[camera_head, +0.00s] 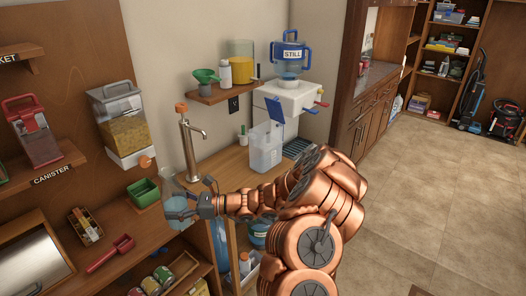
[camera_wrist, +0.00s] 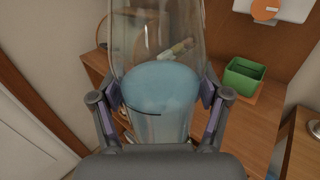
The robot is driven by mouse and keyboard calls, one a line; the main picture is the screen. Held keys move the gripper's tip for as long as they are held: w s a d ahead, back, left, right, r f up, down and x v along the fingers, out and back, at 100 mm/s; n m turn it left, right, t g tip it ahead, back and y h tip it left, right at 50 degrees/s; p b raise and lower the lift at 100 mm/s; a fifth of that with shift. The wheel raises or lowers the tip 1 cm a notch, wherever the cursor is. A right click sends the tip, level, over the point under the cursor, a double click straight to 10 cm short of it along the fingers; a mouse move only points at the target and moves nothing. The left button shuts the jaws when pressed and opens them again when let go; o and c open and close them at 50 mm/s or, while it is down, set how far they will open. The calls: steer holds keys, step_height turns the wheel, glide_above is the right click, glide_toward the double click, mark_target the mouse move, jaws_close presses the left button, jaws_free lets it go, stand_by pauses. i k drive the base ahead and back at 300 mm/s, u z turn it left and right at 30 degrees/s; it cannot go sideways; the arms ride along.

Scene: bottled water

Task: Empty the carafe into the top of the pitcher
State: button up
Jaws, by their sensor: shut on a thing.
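My gripper (camera_head: 196,203) is shut on the clear glass carafe (camera_head: 175,203), which holds pale blue water and looks roughly upright at the counter's front edge. In the wrist view the carafe (camera_wrist: 158,85) stands between the two fingers of my gripper (camera_wrist: 160,105), one on each side; the water fills its lower part. The pitcher (camera_head: 266,148) is a clear, boxy container on the counter to the right of the carafe, below the dispenser. A blue flap (camera_head: 274,112) stands raised at its top. I cannot tell how full the pitcher is.
A tall metal tap (camera_head: 190,145) with an orange top stands behind the carafe. A white dispenser (camera_head: 290,95) with a blue STILL jug (camera_head: 290,57) is above the pitcher. A green box (camera_head: 144,193) lies left of the carafe, a red scoop (camera_head: 110,254) nearer. Open floor lies right.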

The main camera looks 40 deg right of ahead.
mark_target(265, 150)
steer(key=k, duration=1.15)
steer(key=u, duration=0.3)
steer(key=i, duration=1.8)
steer(key=z, duration=1.3)
steer(key=i, duration=0.55)
steer(key=z, duration=0.5)
